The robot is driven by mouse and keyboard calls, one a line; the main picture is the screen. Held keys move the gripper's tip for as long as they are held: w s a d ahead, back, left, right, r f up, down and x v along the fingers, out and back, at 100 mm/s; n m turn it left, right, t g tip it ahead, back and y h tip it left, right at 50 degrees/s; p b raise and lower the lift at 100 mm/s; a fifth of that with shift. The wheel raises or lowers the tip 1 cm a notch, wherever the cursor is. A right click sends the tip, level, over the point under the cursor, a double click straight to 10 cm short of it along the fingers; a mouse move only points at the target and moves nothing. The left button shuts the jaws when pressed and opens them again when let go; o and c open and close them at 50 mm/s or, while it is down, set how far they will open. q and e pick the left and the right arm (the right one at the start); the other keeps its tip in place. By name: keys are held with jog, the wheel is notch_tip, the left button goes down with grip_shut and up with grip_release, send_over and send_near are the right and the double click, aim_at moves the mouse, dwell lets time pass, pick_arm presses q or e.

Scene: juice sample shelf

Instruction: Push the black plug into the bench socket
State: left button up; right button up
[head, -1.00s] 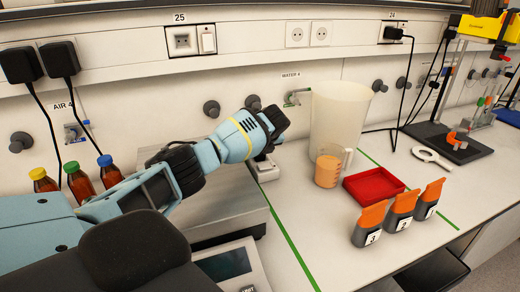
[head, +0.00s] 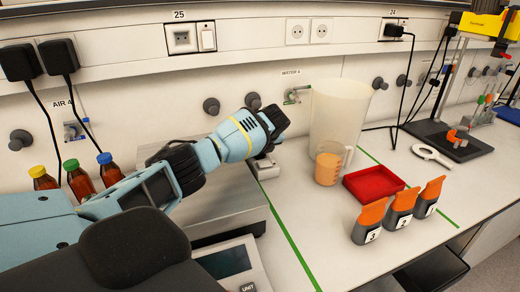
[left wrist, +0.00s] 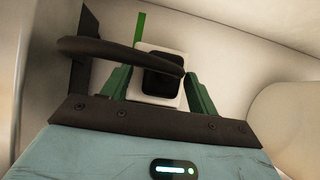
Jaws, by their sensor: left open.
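My left gripper (head: 268,138) reaches in from the left in the head view, close above a small pale socket box (head: 266,170) on the bench. In the left wrist view the open green fingers (left wrist: 158,78) stand on either side of a black plug (left wrist: 163,76). The plug lies over the pale face of the socket box (left wrist: 140,89). A dark curved bar crosses in front of the plug and hides part of it. I cannot tell how deep the plug sits or whether the fingers touch it. The right gripper is not in view.
A scale (head: 226,262) stands beside the socket box. A tall translucent jug (head: 338,115), an orange-filled beaker (head: 328,168) and a red tray (head: 374,183) stand to the right. Brown bottles (head: 81,183) stand at left.

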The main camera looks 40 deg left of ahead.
pick_arm(q)
jog(key=p+v, duration=0.1)
jog(key=v, duration=0.6)
jog(key=shift+r+p, duration=0.15)
jog(key=shift+p, duration=0.2)
jog(key=shift+s+d+r, duration=0.15)
jog(key=shift+d+r, duration=0.05)
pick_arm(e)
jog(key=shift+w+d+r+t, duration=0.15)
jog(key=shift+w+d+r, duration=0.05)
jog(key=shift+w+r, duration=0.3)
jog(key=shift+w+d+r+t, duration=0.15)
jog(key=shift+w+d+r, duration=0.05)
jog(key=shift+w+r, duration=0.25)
pick_arm(q)
jog(key=shift+d+f, duration=0.1)
jog(key=shift+f, duration=0.05)
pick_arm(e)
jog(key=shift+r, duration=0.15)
